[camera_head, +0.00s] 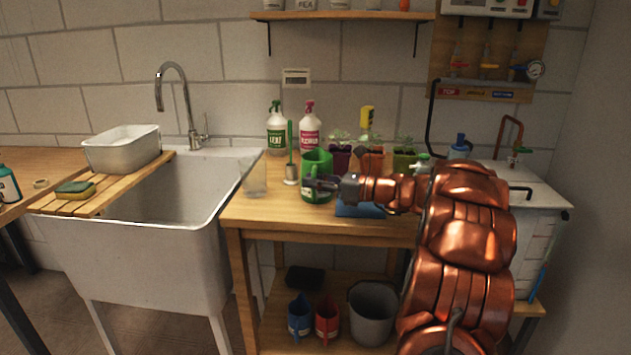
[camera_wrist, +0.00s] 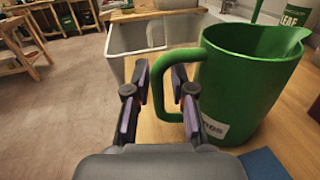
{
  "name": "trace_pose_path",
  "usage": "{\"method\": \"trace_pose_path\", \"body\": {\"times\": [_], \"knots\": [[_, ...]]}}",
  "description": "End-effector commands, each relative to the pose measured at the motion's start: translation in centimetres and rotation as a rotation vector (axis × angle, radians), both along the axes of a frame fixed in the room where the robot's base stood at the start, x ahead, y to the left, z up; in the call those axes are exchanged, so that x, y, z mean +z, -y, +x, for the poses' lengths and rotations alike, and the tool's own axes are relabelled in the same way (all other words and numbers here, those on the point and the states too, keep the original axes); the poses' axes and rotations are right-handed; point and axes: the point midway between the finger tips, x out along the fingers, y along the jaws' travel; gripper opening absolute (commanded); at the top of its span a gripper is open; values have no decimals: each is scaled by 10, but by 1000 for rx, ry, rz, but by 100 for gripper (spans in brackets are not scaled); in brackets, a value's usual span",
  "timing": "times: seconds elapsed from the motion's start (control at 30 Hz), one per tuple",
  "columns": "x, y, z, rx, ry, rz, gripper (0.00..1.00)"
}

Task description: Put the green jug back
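The green jug (camera_head: 318,162) stands upright on the wooden bench, near its left part beside the sink. In the wrist view the jug (camera_wrist: 245,85) fills the right side, with a white label low on its wall and its handle (camera_wrist: 158,88) pointing left. My gripper (camera_wrist: 159,82) is open at the handle. The handle's upright part shows between the two fingers, and the right finger overlaps the handle's loop. In the head view my gripper (camera_head: 325,184) reaches in from the right and covers part of the jug's lower front.
A blue jug (camera_head: 299,317) and a red jug (camera_head: 327,319) stand on the lower shelf beside a grey bucket (camera_head: 372,312). A clear container (camera_head: 255,180), spray bottles (camera_head: 277,133) and potted seedlings (camera_head: 372,157) surround the green jug. A blue cloth (camera_head: 358,210) lies at the front.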

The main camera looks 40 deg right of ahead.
Motion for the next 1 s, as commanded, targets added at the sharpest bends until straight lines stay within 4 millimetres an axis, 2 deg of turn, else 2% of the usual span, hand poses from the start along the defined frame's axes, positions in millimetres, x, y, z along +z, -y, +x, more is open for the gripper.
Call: {"method": "trace_pose_path", "body": {"times": [0.1, 0.47, 0.67, 1.0], "knots": [[0, 0, 0, 0, -1, 1, 38], [1, 1, 0, -1, -1, 1, 38], [2, 16, -21, -2, 2, 3, 38], [1, 55, -73, -3, 1, 3, 38]]}}
